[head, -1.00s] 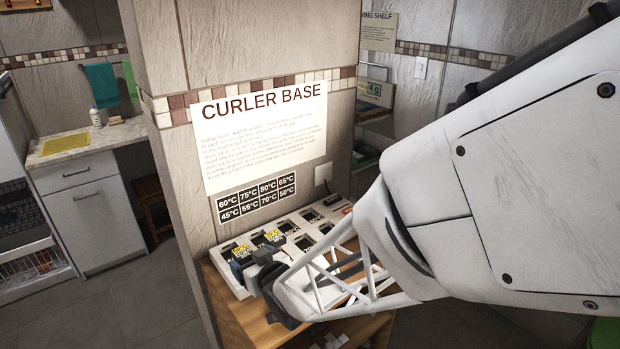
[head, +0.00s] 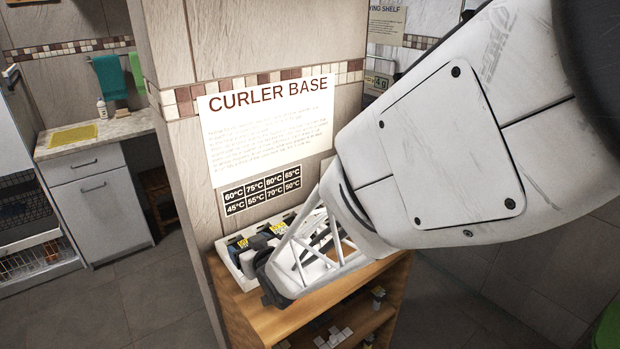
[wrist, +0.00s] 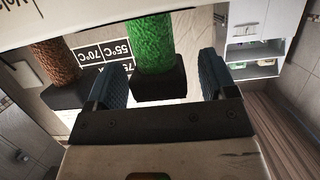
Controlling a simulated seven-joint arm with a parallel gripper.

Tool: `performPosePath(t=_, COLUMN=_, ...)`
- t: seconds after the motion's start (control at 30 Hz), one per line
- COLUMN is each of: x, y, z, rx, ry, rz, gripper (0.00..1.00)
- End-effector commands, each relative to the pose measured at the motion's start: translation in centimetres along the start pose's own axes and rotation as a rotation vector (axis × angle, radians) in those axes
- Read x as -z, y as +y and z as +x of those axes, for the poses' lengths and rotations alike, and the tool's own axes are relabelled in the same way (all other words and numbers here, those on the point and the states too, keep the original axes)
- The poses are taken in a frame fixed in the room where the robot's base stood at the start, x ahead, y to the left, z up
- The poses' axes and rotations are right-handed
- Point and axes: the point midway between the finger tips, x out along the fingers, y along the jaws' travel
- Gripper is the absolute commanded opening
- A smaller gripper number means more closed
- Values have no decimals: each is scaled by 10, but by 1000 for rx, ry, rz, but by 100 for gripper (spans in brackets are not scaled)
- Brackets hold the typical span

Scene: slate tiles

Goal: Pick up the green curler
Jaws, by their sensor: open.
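The green curler (wrist: 150,45) shows in the wrist view with a rough green barrel and a black block-shaped end. It lies between the two dark blue fingers of my gripper (wrist: 162,75), which are apart, with a visible gap on each side of it. I cannot pick the green curler out in the head view, where my arm covers much of the base. The white curler base (head: 236,266) sits on a wooden shelf, and my gripper (head: 251,247) is over its left part.
A brown curler (wrist: 55,62) with a black end stands left of the green one in the wrist view. A wall with a temperature chart (head: 262,190) rises behind the base. The wooden shelf unit (head: 300,312) has small items on lower levels.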

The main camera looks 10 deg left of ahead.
Motion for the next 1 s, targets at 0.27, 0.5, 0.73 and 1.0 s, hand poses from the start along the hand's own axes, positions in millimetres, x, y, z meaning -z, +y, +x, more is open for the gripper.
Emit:
performPosePath(t=0.27, x=0, y=0, z=4, rx=0, ry=0, rz=0, gripper=78)
performPosePath(t=0.5, x=0, y=0, z=4, rx=0, ry=0, rz=0, gripper=78)
performPosePath(t=0.73, x=0, y=0, z=4, rx=0, ry=0, rz=0, gripper=70)
performPosePath(t=1.0, x=0, y=0, z=4, rx=0, ry=0, rz=0, gripper=29)
